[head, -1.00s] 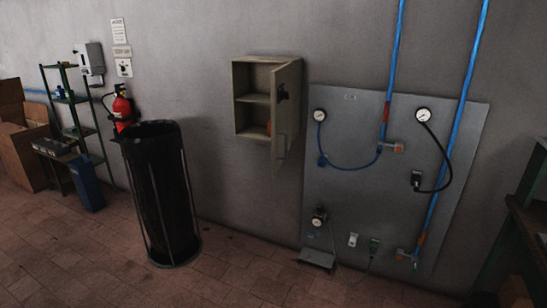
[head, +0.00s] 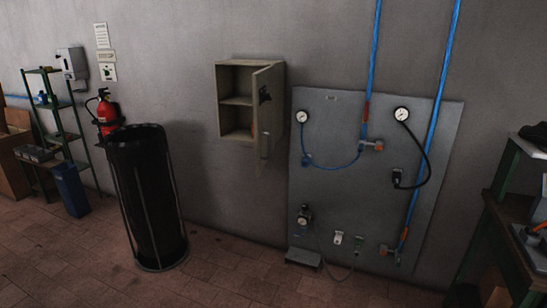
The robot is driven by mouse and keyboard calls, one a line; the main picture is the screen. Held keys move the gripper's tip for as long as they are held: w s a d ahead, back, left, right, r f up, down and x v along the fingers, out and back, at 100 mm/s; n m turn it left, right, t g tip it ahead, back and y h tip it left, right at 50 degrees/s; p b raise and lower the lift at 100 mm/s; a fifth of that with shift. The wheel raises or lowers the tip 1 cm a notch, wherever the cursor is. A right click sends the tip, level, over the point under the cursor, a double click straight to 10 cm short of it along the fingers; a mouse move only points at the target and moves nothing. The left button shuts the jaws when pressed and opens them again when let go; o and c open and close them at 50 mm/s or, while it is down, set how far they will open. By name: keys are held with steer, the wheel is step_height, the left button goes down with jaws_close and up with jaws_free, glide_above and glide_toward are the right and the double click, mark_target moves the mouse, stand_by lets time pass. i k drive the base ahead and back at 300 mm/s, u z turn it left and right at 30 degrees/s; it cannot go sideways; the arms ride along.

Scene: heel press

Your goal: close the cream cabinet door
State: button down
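The cream cabinet (head: 224,98) is mounted on the grey wall, near the middle of the head view. Its door (head: 268,125) is hinged on the right side and stands open, swung out from the wall. The left part of the inside is visible, with one shelf (head: 237,101); the door hides the right part. My gripper is not in view.
A black bin (head: 150,205) in a wire frame stands on the floor left of the cabinet. A grey gauge panel (head: 345,200) with blue pipes is right of it. A bench (head: 510,215) stands at the right edge. The tiled floor in front is clear.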

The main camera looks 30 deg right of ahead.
mark_target(263, 80)
steer(key=z, duration=0.05)
steer(key=i, duration=1)
